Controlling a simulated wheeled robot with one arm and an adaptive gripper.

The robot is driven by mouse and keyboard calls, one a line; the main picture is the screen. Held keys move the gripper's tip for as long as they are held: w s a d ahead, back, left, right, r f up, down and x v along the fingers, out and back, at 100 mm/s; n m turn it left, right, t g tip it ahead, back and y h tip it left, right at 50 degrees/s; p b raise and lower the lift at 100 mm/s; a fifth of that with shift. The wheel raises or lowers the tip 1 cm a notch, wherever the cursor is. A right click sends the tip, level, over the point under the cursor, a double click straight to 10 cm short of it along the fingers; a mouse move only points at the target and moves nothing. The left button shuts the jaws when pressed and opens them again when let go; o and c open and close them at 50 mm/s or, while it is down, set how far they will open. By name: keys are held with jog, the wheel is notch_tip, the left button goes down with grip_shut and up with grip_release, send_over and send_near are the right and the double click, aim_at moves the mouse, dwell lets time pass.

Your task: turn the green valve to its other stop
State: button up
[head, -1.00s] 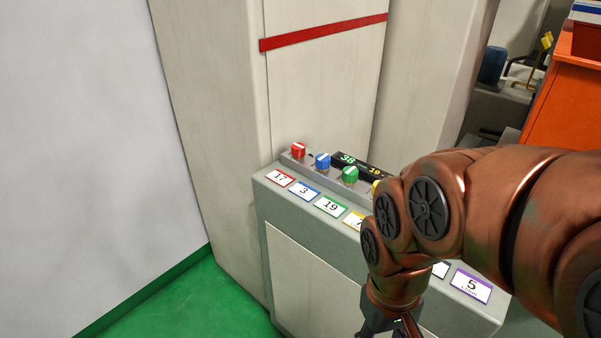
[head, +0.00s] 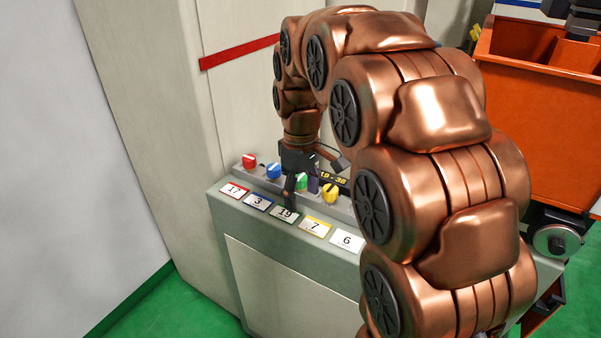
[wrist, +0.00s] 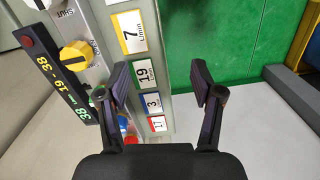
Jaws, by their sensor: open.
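The green valve (head: 301,182) is a small knob on the grey control panel, between the blue and yellow valves. In the head view it is partly hidden by my gripper (head: 316,180), whose fingers are spread at the green valve, one in front and one behind to the right. I cannot tell whether they touch it. In the wrist view my gripper (wrist: 161,80) is open with nothing between its fingertips, and its left finger covers most of the place where the green valve sits. The label 19 (head: 285,214) lies in front of the valve.
The red valve (head: 249,160), blue valve (head: 272,171) and yellow valve (head: 330,193) stand close by in the same row. A tall cabinet rises behind the panel. An orange bin (head: 535,110) is at the right.

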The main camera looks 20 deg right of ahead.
aim_at(301, 181)
jog(key=w+d+n, duration=0.1)
jog(key=w+d, duration=0.1)
jog(key=w, duration=0.2)
jog(key=w+d+n+p, duration=0.1)
jog(key=w+d, duration=0.1)
jog(key=w, duration=0.3)
jog(key=w+d+n+p, duration=0.1)
jog(key=w+d, duration=0.1)
jog(key=w, duration=0.2)
jog(key=shift+w+r+t, duration=0.15)
jog(key=shift+r+t, duration=0.15)
jog(key=shift+r, duration=0.1)
jog(key=shift+f+p, duration=1.35)
jog(key=shift+f, duration=2.6)
jog(key=c, duration=1.1)
